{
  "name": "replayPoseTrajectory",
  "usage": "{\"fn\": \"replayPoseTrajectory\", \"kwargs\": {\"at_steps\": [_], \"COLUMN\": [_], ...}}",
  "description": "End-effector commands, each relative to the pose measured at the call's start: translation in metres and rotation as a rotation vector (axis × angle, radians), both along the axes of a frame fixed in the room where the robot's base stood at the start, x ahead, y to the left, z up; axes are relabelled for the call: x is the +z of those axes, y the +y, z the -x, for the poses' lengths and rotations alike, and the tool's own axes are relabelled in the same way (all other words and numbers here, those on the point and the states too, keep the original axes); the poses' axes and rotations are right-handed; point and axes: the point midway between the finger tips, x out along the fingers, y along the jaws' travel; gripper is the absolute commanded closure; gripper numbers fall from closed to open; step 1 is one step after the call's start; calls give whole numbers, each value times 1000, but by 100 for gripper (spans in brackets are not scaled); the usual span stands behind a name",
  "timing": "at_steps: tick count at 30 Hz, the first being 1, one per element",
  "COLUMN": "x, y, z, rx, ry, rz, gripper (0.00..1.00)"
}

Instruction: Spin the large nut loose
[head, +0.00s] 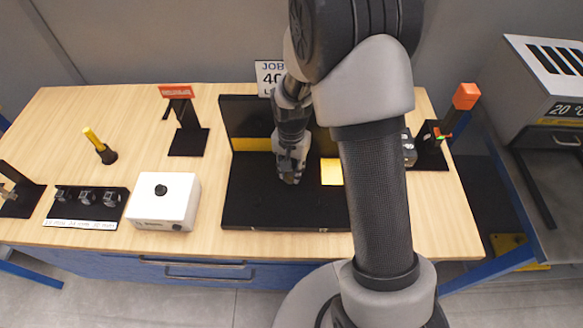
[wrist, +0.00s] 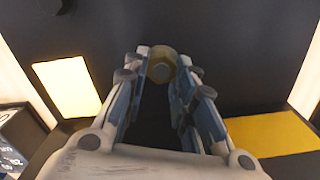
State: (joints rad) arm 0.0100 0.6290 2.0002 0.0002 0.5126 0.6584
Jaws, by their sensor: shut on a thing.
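The large nut (wrist: 162,65) is a brass-coloured hexagonal piece with a round centre, seen in the wrist view at the upper middle. My gripper (wrist: 160,76) has one finger on each side of the nut and is shut on it. In the head view my gripper (head: 291,170) points down over the black fixture (head: 262,207), and the nut is hidden there. I cannot tell how far the nut sits on its thread.
A white box (head: 165,205) with a black knob stands left of the fixture, beside a black rack (head: 85,205) of small dark parts. A red-topped stand (head: 187,125) and a yellow-handled tool (head: 98,144) are farther back. An orange-topped stand (head: 464,97) is at right. Bare wood shows between them.

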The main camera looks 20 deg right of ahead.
Motion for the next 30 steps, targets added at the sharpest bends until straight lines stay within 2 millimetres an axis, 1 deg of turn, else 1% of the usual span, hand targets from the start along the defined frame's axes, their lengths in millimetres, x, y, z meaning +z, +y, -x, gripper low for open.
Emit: {"fn": "replayPoseTrajectory", "kwargs": {"at_steps": [30], "x": [0], "y": [6], "z": [-1], "rx": [956], "ry": [0], "rz": [0], "gripper": [99]}}
